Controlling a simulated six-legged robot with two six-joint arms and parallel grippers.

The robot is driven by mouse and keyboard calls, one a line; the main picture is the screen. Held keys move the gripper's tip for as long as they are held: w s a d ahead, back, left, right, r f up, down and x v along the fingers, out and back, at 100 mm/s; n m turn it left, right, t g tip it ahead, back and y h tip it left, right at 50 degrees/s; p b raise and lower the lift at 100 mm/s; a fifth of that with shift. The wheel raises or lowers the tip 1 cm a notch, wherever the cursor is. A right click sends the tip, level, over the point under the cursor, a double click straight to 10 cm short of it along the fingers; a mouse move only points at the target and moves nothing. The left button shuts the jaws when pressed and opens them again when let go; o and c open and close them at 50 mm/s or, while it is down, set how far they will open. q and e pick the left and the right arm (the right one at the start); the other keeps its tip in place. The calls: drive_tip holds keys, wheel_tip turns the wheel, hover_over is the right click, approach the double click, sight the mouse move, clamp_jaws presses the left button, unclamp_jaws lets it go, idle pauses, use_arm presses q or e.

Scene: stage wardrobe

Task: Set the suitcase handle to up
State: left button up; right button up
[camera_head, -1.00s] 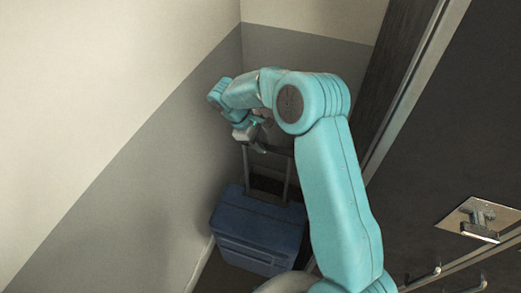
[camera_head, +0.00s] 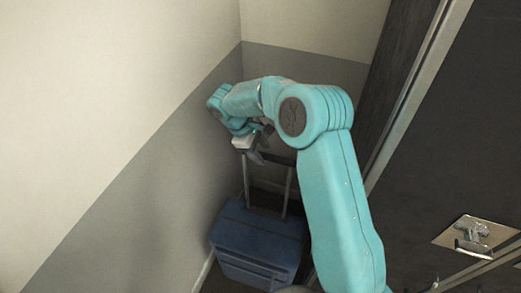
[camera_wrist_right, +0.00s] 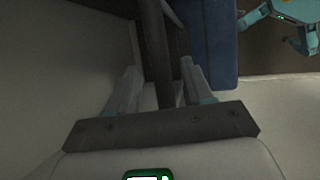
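The blue suitcase (camera_head: 258,240) stands upright on the floor in the corner, below my right arm in the head view. Its handle (camera_head: 285,190) is extended above the case: two thin rods joined by a dark crossbar. My right gripper (camera_head: 256,148) is at the crossbar's left end, partly hidden by my own arm. In the right wrist view, its two fingers (camera_wrist_right: 157,88) are apart, with the dark bar (camera_wrist_right: 154,50) between them. A gap shows on the bar's left; contact on the right cannot be told. The blue case (camera_wrist_right: 210,45) shows beyond. My left gripper is not in view.
A grey and cream wall (camera_head: 120,160) is close on the left, and another closes the corner behind the case. A dark panel with a metal latch (camera_head: 474,234) stands on the right. Part of my own teal body shows at the wrist view's upper right.

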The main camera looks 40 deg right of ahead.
drive_tip(key=shift+f, duration=0.1)
drive_tip(key=shift+w, duration=0.15)
drive_tip(key=v, duration=1.6)
drive_tip(key=shift+a+r, duration=0.1)
drive_tip(key=shift+r, duration=0.1)
drive_tip(key=shift+f, duration=0.15)
